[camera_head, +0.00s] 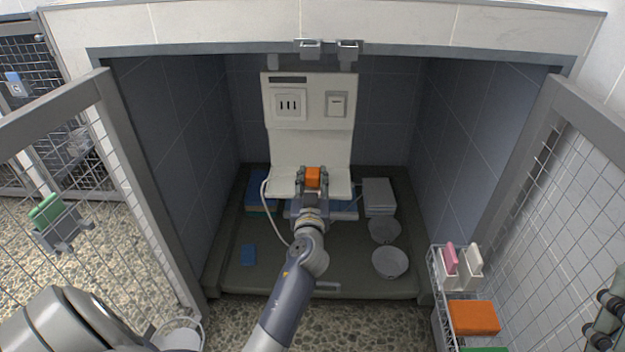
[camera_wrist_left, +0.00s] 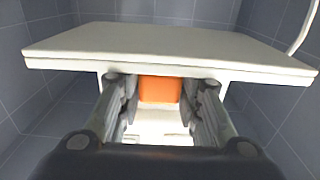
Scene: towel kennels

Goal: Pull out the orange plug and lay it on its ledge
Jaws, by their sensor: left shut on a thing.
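The orange plug (camera_head: 313,177) is between the fingers of my left gripper (camera_head: 313,181), which is shut on it. The plug is out of the socket (camera_head: 290,105), whose slots show bare on the upright white panel. Gripper and plug are at the front middle of the white ledge (camera_head: 285,184). In the left wrist view the plug (camera_wrist_left: 160,90) shows between the fingers (camera_wrist_left: 160,105), close to the edge of the ledge (camera_wrist_left: 165,45). I cannot tell whether it touches the ledge. Part of what looks like my right gripper (camera_head: 604,318) shows at the right edge, cut off.
A white cord (camera_head: 265,205) hangs at the ledge's left. Folded grey towels (camera_head: 378,195) and two bowls (camera_head: 390,262) are right of my left arm. A wire rack (camera_head: 440,300) stands front right; mesh doors flank the opening.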

